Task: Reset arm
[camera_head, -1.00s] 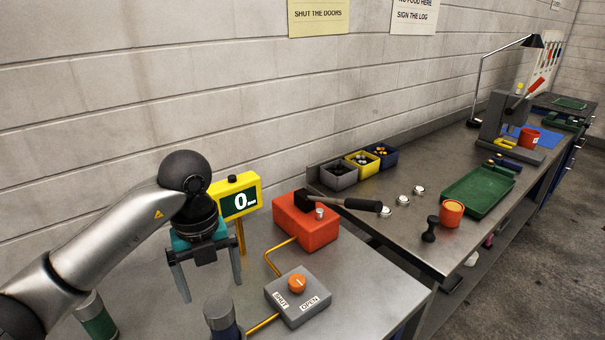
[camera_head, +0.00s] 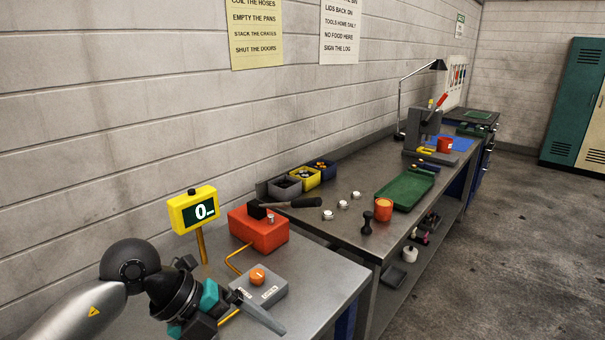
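My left arm comes in at the lower left. Its gripper (camera_head: 240,325) is low over the near table, tilted toward the lower right, just in front of the grey switch box (camera_head: 272,293) with an orange knob (camera_head: 258,276). One grey finger shows clearly at the outer end of the gripper body. The other finger is hidden or cut off by the bottom edge. The gripper looks open, and I see nothing held in it. My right arm and gripper are not in view.
A yellow display reading 0 (camera_head: 194,210) stands on a post behind my arm. A red box (camera_head: 260,234) has a black-headed hammer (camera_head: 290,204) by it. The long bench holds small bins, a green tray (camera_head: 403,192) and an orange cup (camera_head: 383,209). Floor is clear at right.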

